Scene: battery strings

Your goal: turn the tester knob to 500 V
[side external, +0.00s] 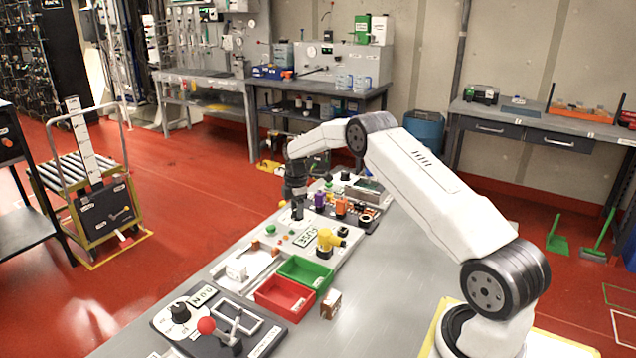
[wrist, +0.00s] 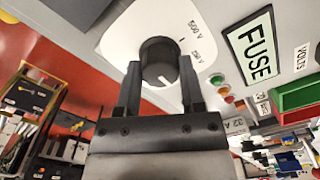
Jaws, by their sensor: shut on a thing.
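The tester knob (wrist: 159,60) is round and black, on a white dial plate (wrist: 120,38) in the wrist view. The plate carries the printed marks 500 V (wrist: 196,30) and 250 V (wrist: 197,55) to the right of the knob. A white line on the knob's lower side points down in the picture, not towards the 500 V mark. My gripper (wrist: 160,76) is shut on the knob, one finger on each side. In the side external view my gripper (side external: 297,208) reaches down to the far part of the bench, and the knob is hidden there.
A FUSE label (wrist: 251,47) and small coloured buttons (wrist: 222,88) lie right of the dial. The bench's right side is mostly clear.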

